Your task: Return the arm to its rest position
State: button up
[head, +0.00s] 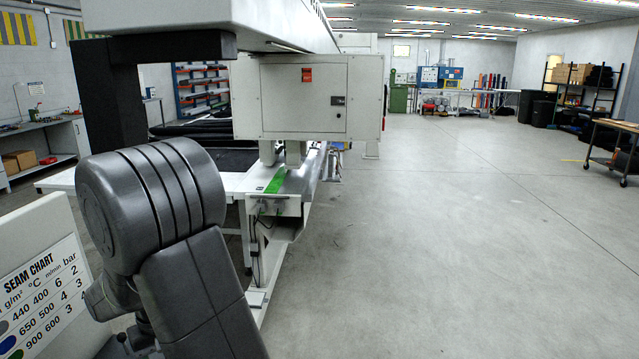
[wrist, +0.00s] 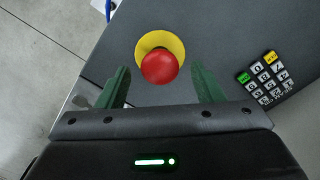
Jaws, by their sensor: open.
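In the wrist view my gripper (wrist: 160,88) is open, its two green fingers apart with nothing between them that it holds. Past the fingertips is a red emergency-stop button (wrist: 159,66) on a yellow disc (wrist: 152,43), set on a dark grey panel (wrist: 205,35). The button appears between the fingers in the picture; I cannot tell how far it is from them. In the head view my arm (head: 150,210) fills the lower left, bent at a grey joint. My gripper is not visible there.
A keypad (wrist: 266,77) sits right of the button. A seam chart board (head: 40,275) stands at the lower left. The welder's white cabinet (head: 300,95) and bench (head: 285,205) are beyond my arm. Open floor (head: 460,230) lies to the right, with a cart (head: 612,150) at its far edge.

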jog(key=shift+f, duration=0.3)
jog(key=shift+r, duration=0.45)
